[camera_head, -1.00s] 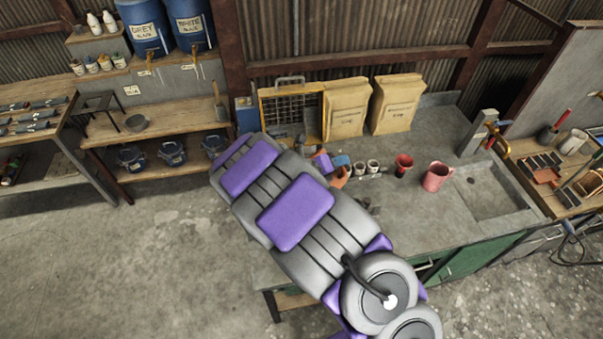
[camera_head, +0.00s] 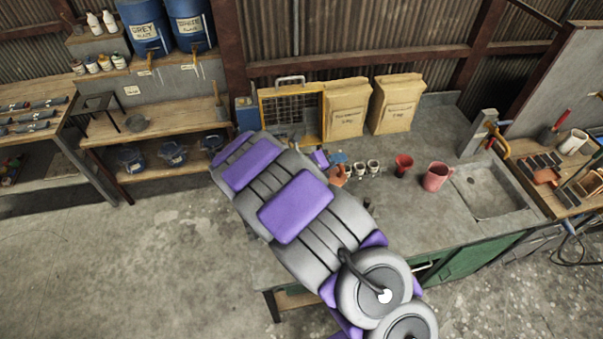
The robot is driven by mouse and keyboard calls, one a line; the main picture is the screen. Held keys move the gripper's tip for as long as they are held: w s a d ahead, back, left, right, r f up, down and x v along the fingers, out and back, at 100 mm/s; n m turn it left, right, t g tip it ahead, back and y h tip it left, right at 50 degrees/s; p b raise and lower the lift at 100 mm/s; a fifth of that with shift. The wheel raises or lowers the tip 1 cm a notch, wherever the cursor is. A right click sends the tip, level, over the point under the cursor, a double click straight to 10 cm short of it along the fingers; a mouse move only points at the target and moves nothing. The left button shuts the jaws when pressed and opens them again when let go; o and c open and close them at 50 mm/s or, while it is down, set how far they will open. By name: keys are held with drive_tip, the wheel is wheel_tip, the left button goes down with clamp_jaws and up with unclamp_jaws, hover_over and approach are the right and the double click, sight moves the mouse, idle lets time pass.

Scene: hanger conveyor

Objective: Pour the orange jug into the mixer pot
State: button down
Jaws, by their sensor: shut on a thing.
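The orange jug (camera_head: 337,174) shows as a small orange shape on the far side of my arm, above or at the grey worktop. It looks tilted, but it is too small to be sure. My gripper (camera_head: 323,161) is mostly hidden behind my arm. Only a small purple and dark part of it shows, right at the jug, and it is shut on the jug. I cannot make out the mixer pot; my arm covers part of the worktop.
The grey worktop (camera_head: 415,205) holds small white cups (camera_head: 366,167), a red cup (camera_head: 403,164), a pink jug (camera_head: 436,177) and a sink (camera_head: 490,190). Two paper sacks (camera_head: 347,106) and a yellow-framed heater (camera_head: 290,103) stand at the wall. A bench (camera_head: 165,125) is at left.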

drive_tip(key=shift+w+a+f+n+h, duration=0.1)
drive_tip(key=shift+w+a+n+h, duration=0.15)
drive_tip(key=shift+a+n+h, duration=0.15)
idle(0.4)
drive_tip(key=shift+w+a+n, duration=0.35)
drive_tip(key=shift+a+n, duration=0.05)
drive_tip(key=shift+h, duration=0.3)
drive_tip(key=shift+a+f, duration=0.1)
drive_tip(key=shift+w+a+f+n, duration=0.25)
drive_tip(key=shift+w+a+n, duration=0.1)
drive_tip(key=shift+a+n, duration=0.05)
drive_tip(key=shift+a, duration=0.1)
idle(0.9)
drive_tip(key=shift+w+a+f+n+h, duration=0.25)
drive_tip(key=shift+w+a+n+h, duration=0.1)
drive_tip(key=shift+a+n+h, duration=0.05)
